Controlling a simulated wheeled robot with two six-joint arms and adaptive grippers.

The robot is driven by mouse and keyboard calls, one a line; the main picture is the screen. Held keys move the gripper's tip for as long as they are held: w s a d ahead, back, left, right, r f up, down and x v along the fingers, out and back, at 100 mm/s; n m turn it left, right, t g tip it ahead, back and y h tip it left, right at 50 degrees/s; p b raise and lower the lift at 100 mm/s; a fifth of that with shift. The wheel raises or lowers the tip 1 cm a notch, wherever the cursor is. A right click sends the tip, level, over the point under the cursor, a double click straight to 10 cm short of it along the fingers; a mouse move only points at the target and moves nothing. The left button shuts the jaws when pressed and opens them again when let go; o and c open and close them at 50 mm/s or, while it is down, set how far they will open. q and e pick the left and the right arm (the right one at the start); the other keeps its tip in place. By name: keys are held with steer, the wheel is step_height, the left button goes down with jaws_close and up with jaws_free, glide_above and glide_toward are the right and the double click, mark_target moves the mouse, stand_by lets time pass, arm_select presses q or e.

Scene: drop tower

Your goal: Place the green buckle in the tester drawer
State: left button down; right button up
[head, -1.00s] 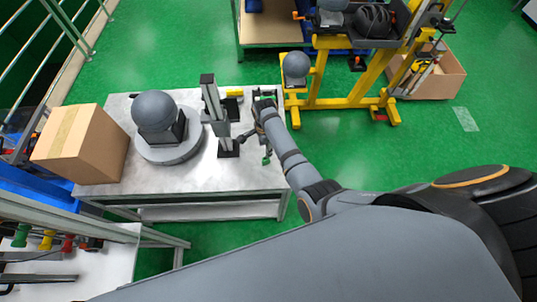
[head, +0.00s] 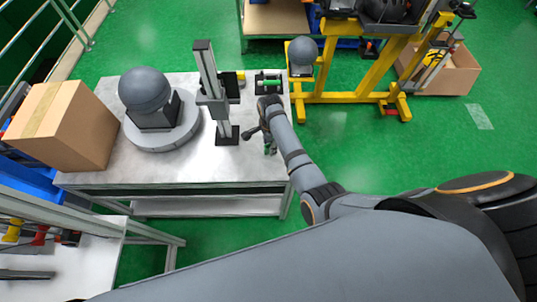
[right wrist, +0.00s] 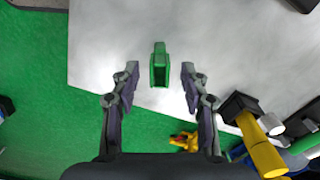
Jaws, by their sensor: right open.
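The green buckle (right wrist: 159,66) shows in the right wrist view over the pale tabletop, between the two fingers of my right gripper (right wrist: 160,72), with a gap on each side. My right gripper is open and holds nothing. In the head view my right gripper (head: 259,141) is over the right front part of the table, and a bit of green shows by its fingers. The upright grey and black tester (head: 207,70) stands to its left and behind. I cannot make out its drawer clearly. My left gripper is not in view.
The metal table (head: 185,172) also bears a cardboard box (head: 62,125), a grey ball (head: 145,90) on a round base (head: 165,140), and a black fixture with a green and white part (head: 268,83) at the back right. A yellow stand (head: 340,97) is beyond the table.

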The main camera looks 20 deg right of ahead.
steer(key=shift+f, duration=0.3)
jaws_close()
